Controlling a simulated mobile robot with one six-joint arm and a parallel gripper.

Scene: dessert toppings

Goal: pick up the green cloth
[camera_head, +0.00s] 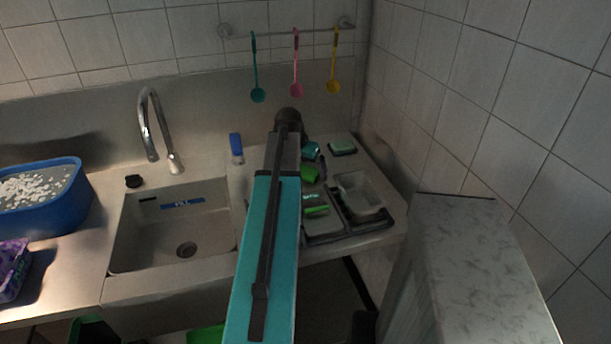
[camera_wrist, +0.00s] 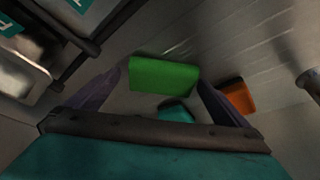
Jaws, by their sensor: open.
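The green cloth (camera_wrist: 163,75) shows in the wrist view as a bright green, block-like shape on the grey surface. My gripper (camera_wrist: 160,80) is open, with one dark finger on each side of the cloth. The cloth lies between the fingertips in the picture, with no clear contact. In the head view a bright green piece (camera_head: 309,174), probably the same cloth, shows just right of my arm. My arm hides most of the gripper there.
A teal object (camera_wrist: 175,107) and an orange block (camera_wrist: 237,95) lie near the cloth. The sink (camera_head: 150,240) is to the left.

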